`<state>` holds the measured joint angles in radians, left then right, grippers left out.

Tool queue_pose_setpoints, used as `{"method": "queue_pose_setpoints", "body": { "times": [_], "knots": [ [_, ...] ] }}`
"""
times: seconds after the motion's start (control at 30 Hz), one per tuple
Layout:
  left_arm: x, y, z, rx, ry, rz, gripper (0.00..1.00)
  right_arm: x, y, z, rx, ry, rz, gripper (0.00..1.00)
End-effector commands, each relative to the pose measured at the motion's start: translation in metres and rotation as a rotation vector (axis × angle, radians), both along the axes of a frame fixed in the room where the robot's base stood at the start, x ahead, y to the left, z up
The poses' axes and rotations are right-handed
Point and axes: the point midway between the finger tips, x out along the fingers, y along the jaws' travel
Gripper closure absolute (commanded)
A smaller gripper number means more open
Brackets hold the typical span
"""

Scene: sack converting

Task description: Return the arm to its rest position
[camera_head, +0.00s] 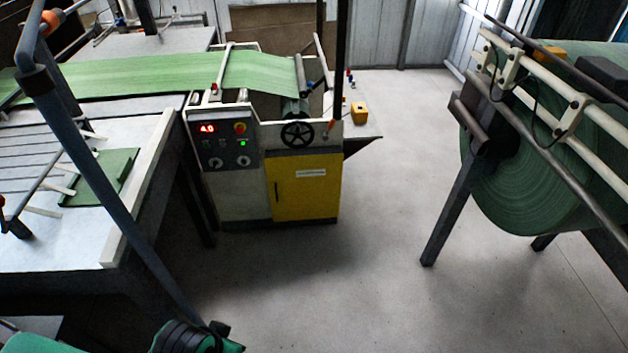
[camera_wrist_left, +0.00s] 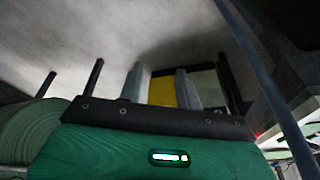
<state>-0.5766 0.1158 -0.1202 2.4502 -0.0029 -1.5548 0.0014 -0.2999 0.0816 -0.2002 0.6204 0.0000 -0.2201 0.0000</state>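My left gripper (camera_wrist_left: 161,72) shows in the left wrist view as two grey fingers standing apart above a black bar and a green housing. The gap between them is empty, with the yellow cabinet door seen beyond it. In the head view only a green and black part of my left arm shows at the bottom edge, and the fingers are not visible there. My right arm and gripper are in neither view.
The machine's yellow cabinet (camera_head: 305,188) stands at mid-picture beside a control panel (camera_head: 222,140). A worktable (camera_head: 140,190) with a slanting blue-grey bar (camera_head: 105,190) is at left. A large green roll (camera_head: 525,185) on a stand is at right. The floor between is clear.

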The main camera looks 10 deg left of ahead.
Motion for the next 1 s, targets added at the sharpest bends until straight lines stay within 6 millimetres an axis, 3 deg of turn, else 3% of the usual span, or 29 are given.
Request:
{"method": "queue_pose_setpoints", "body": {
  "times": [0.27,0.47,0.57,0.77,1.0],
  "knots": [
    [0.013,-0.002,-0.065,0.002,0.023,-0.006,0.65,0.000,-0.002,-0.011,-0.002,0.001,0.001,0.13],
    [0.019,-0.004,-0.126,0.003,0.043,-0.009,0.65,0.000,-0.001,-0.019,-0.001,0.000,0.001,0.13],
    [0.020,-0.004,-0.170,0.003,0.058,-0.012,0.65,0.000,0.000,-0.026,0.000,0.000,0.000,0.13],
    [0.009,-0.003,-0.283,0.006,0.092,-0.018,0.65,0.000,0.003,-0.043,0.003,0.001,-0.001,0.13],
    [-0.032,0.002,-0.408,0.010,0.133,-0.026,0.65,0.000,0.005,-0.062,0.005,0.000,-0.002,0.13]
  ]
}}
